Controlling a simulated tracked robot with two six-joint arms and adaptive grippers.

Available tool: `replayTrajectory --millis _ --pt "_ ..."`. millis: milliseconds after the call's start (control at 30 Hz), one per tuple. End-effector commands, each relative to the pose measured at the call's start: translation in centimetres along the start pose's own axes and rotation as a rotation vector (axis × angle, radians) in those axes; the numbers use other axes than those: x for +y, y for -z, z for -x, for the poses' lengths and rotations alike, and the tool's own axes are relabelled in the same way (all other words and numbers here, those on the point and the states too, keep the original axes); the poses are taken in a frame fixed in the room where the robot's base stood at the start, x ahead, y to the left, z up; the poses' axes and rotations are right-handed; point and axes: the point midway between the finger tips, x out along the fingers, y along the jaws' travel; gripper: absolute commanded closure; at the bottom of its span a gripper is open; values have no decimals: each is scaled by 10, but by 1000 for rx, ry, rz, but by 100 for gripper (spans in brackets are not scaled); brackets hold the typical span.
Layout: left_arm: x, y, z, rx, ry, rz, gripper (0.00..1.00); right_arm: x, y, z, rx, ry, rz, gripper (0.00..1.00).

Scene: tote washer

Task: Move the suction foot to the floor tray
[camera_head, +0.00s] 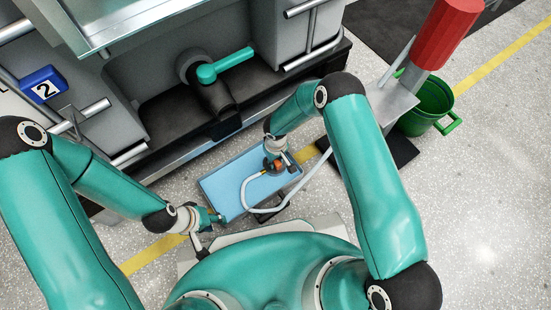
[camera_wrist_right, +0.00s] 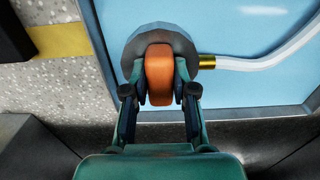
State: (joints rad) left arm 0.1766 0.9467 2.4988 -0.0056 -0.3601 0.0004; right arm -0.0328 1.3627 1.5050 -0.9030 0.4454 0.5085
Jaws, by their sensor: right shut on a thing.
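The suction foot is a grey disc with an orange grip (camera_wrist_right: 158,72) and a brass hose fitting. My right gripper (camera_wrist_right: 158,95) is shut on the orange grip. In the head view the foot (camera_head: 274,166) is partly hidden by my right wrist, over the far right part of the light blue floor tray (camera_head: 222,186). In the right wrist view the disc overlaps the edge of the tray (camera_wrist_right: 235,85); its height above the tray I cannot tell. My left gripper (camera_head: 214,217) is at the tray's near left corner; its jaws are too small to read.
A white hose (camera_head: 247,195) loops from the foot over the tray and up to the right. Behind stands the grey washer with a teal-handled valve (camera_head: 225,65). A green bucket (camera_head: 430,105) and a red cylinder (camera_head: 448,30) are at the right. Open floor lies at the lower right.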

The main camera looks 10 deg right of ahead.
Motion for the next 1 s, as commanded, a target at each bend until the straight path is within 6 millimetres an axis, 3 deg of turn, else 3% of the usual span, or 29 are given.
replayTrajectory --millis 467,1000 --pt "0 0 0 0 0 0 60 0 0 -1 1 0 0 100" --pt "0 0 0 0 0 0 60 0 1 -24 1 0 0 100"
